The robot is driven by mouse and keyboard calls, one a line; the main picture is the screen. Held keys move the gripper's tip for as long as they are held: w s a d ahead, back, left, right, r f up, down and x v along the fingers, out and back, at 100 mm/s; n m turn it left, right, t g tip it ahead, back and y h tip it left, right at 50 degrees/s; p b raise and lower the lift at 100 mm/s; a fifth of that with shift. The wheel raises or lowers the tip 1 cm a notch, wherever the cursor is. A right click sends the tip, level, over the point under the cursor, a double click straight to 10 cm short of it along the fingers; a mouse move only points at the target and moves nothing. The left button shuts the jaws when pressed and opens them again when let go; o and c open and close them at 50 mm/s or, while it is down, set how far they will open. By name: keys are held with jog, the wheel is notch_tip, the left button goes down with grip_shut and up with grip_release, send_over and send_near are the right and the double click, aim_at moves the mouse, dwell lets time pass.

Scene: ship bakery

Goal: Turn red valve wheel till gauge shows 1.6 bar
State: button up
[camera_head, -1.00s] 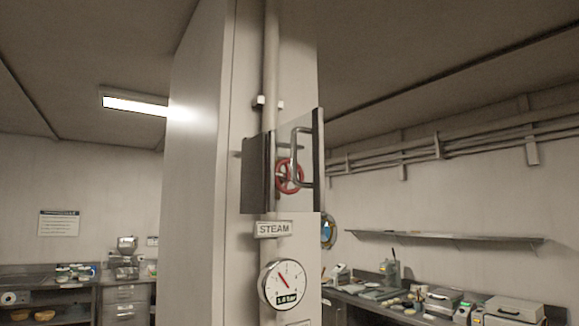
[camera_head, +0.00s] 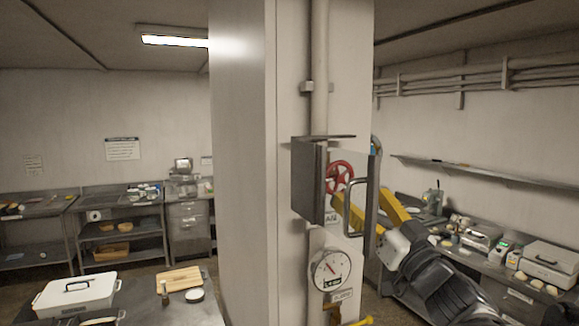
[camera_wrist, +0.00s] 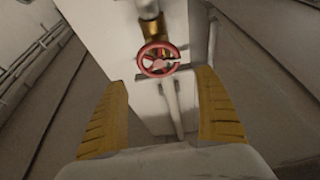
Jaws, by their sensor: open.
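The red valve wheel (camera_head: 340,177) sits on the steam pipe inside a small guard, beside a dark side plate (camera_head: 308,180). A clear panel with a bar handle (camera_head: 351,207) stands at the guard's right. My gripper (camera_head: 358,202) is open, its yellow fingers just right of and below the wheel, partly behind the panel. In the wrist view the wheel (camera_wrist: 158,59) lies ahead between the spread fingers (camera_wrist: 162,85), apart from them. The round gauge (camera_head: 329,268) hangs below; its needle points up and left, and its digits are too blurred to read.
A tall pale column (camera_head: 240,160) stands left of the pipe (camera_head: 320,70). A steel table (camera_head: 140,305) with a white lidded box (camera_head: 75,292) and a cutting board (camera_head: 180,279) is at the lower left. A cluttered counter (camera_head: 495,270) runs along the right.

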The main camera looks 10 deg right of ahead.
jog(key=p+x, duration=0.1)
jog(key=x, duration=0.7)
jog(key=shift+w+r, duration=0.1)
jog(key=shift+w, duration=0.25)
jog(key=shift+c, duration=0.2)
